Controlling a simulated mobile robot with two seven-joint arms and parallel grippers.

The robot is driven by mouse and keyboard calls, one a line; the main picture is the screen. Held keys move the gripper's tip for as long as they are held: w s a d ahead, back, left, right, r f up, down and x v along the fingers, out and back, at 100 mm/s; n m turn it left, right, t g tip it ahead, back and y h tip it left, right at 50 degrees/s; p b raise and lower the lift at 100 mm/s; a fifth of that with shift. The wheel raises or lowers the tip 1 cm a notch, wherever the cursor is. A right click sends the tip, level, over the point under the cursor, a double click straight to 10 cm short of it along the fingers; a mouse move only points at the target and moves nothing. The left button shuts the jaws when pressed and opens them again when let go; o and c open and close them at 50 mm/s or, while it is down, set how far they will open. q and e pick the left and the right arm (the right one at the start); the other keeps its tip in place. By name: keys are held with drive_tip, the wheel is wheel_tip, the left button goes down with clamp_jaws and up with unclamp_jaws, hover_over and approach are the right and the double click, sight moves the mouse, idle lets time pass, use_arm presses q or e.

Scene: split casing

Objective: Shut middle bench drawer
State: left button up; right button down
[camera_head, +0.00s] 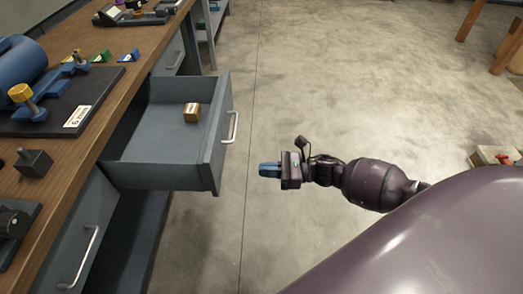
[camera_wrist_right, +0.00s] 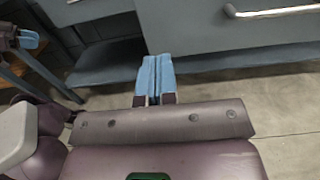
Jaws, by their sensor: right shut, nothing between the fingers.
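The middle bench drawer (camera_head: 160,145) is pulled out of the bench, with its grey front (camera_head: 212,150) and bar handle (camera_head: 234,127) facing right in the head view. A small brown box (camera_head: 191,113) lies inside it. My right gripper (camera_head: 262,170) is shut and empty, with its blue fingers pointing left towards the drawer front and apart from it. In the right wrist view the shut fingers (camera_wrist_right: 154,62) show below a grey front (camera_wrist_right: 225,32) with a handle (camera_wrist_right: 270,12). A blue-tipped dark part at the left edge looks like my left gripper (camera_wrist_right: 28,39); its jaws are unclear.
The wooden bench top (camera_head: 130,62) carries a black board with a blue cylinder (camera_head: 18,62) and several small parts. Another drawer with a handle (camera_head: 85,256) sits nearer, closed. A further one (camera_head: 172,58) is beyond. Open concrete floor (camera_head: 350,80) lies to the right.

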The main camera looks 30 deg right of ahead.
sight(216, 169)
drive_tip(key=x, duration=1.1)
drive_tip(key=shift+w, duration=0.1)
use_arm(q)
drive_tip(key=shift+w, duration=0.4)
use_arm(e)
drive_tip(key=shift+w+a, duration=0.1)
drive_tip(key=shift+a, duration=0.1)
use_arm(q)
drive_tip(key=shift+s+f, duration=0.1)
drive_tip(key=shift+s, duration=0.2)
